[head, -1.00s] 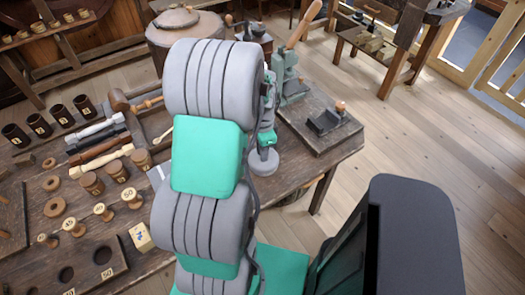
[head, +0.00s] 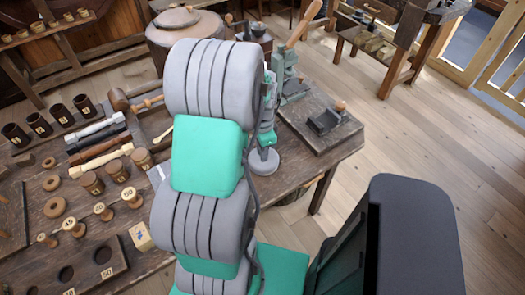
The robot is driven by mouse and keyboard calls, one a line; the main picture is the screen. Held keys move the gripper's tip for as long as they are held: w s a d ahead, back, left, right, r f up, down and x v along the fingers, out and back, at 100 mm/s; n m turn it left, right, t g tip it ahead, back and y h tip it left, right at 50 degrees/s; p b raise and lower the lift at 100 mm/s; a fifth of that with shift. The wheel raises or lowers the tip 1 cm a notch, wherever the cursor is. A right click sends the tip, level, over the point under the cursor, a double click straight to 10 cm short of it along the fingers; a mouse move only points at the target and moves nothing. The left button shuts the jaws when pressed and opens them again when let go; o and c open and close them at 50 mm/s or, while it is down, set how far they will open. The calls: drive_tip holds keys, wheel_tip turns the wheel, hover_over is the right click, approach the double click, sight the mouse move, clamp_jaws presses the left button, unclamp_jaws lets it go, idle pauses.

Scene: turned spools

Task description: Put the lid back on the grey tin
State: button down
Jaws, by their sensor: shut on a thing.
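My gripper (head: 265,148) points down over the near right part of the workbench, just right of my arm. It is shut on a small knob-like part at the top of a round grey thing (head: 264,164), which looks like the grey tin's lid. My arm hides much of the bench to its left. I cannot tell whether the tin's body is under the lid, or whether the lid touches anything below.
The workbench (head: 294,178) holds a dark board with a tool (head: 325,119) at right. Left are numbered dark cups (head: 40,125), spools (head: 73,228), rings and a holed block (head: 80,272). A large round wooden tub (head: 187,27) stands behind. Floor is open at right.

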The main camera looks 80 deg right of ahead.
drive_tip(key=c, duration=1.2)
unclamp_jaws()
drive_tip(key=shift+c, duration=0.2)
drive_tip(key=shift+o, duration=0.5)
drive_tip(key=o, duration=0.4)
drive_tip(key=shift+r+p, duration=2.55)
drive_tip(key=shift+r, duration=0.95)
